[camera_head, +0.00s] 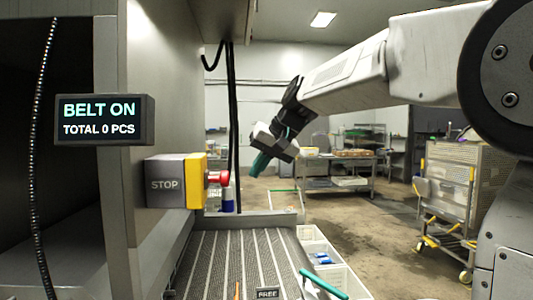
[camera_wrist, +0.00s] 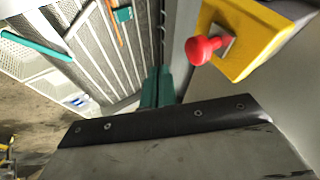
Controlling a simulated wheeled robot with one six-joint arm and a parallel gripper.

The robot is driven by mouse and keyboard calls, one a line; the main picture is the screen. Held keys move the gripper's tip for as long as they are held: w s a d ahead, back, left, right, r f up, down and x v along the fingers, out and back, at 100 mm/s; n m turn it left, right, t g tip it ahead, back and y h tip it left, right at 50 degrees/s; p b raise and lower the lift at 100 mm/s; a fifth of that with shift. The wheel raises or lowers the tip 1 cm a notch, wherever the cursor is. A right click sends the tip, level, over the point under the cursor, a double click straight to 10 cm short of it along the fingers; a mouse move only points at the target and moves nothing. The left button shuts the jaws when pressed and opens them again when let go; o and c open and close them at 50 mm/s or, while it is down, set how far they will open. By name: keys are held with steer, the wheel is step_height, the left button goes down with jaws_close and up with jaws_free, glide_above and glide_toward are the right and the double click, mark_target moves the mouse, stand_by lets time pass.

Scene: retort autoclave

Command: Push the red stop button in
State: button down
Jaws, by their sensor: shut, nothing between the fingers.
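The red stop button (camera_head: 218,177) sticks out to the right from a yellow-fronted grey box marked STOP (camera_head: 166,183), fixed to the machine's wall. In the wrist view the red button (camera_wrist: 205,49) stands out from its yellow plate (camera_wrist: 243,32) at the upper right. My gripper (camera_head: 259,165) has teal fingers, shut and empty, pointing down and left. In the head view it appears right of the button and slightly above it. In the wrist view the fingers (camera_wrist: 158,88) are below and left of the button, apart from it.
A display (camera_head: 104,119) reads BELT ON, TOTAL 0 PCS. A ribbed belt (camera_head: 240,262) runs below the button, with white bins (camera_head: 325,262) along its right side. Dark cables (camera_head: 231,110) hang behind the button. A wheeled cart (camera_head: 455,190) stands at the right.

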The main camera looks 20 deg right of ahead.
steer(key=a, duration=0.1)
steer(key=w+a, duration=0.1)
steer(key=a, duration=0.1)
steer(key=w+a+f, duration=0.1)
steer(key=shift+a+f, duration=0.1)
steer(key=shift+a, duration=0.05)
steer(key=shift+w+a, duration=0.2)
steer(key=shift+a, duration=0.65)
steer(key=shift+d, duration=0.1)
steer(key=s+d+r, duration=0.6)
steer(key=d+r, duration=0.1)
steer(key=r, duration=0.1)
steer(key=shift+s, duration=0.1)
